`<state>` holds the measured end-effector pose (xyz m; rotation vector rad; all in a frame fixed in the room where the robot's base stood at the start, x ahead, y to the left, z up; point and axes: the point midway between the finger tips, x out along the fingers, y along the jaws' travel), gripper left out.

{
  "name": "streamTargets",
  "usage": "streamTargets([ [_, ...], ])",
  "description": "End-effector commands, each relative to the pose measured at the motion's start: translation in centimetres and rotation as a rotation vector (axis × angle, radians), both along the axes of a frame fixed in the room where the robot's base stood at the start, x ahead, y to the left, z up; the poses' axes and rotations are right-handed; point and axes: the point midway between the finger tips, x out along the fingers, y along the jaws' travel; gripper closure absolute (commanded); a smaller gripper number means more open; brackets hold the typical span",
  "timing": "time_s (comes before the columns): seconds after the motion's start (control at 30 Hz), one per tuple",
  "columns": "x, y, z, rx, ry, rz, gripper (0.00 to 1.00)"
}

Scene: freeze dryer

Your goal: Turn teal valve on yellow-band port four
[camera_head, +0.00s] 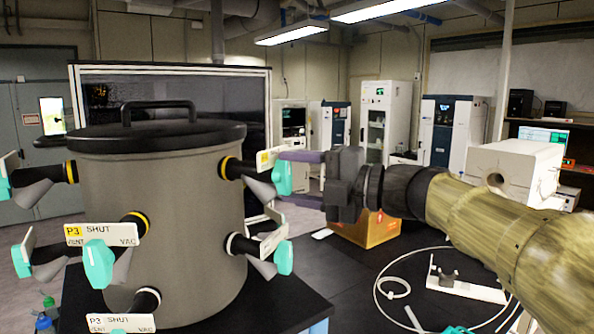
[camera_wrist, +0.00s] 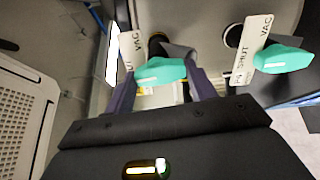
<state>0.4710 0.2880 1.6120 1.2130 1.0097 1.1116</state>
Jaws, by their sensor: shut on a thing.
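A grey drum with a black lid (camera_head: 160,200) carries several ports with teal valves. The teal valve (camera_head: 282,177) on the upper right yellow-band port (camera_head: 228,168) faces my gripper (camera_head: 290,157). Its label plate (camera_head: 268,158) has a yellow corner; its number is too small to read and the fingers partly cover it. In the wrist view this teal valve (camera_wrist: 160,71) sits between the two purple fingers of my gripper (camera_wrist: 163,82), which are shut on it. The valve's handle lies roughly crosswise between the fingers there.
Another teal valve (camera_head: 284,260) is on the port just below, also seen at right in the wrist view (camera_wrist: 284,59). A P3 plate (camera_head: 100,234) marks a front port. An orange box (camera_head: 366,230) and a white tube (camera_head: 380,290) lie on the dark bench.

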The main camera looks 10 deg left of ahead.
Motion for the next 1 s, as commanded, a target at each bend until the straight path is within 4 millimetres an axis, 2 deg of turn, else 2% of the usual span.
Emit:
streamTargets([
  [0.3, 0.06, -0.06, -0.05, 0.016, 0.093, -0.002, 0.67],
  [0.67, 0.06, -0.05, -0.11, 0.017, 0.097, -0.002, 0.67],
  [0.7, 0.06, -0.05, -0.12, 0.017, 0.097, -0.002, 0.43],
  [0.8, 0.06, -0.05, -0.11, 0.017, 0.097, -0.002, 0.23],
  [1.0, 0.02, -0.01, -0.07, 0.017, 0.096, -0.001, 0.23],
])
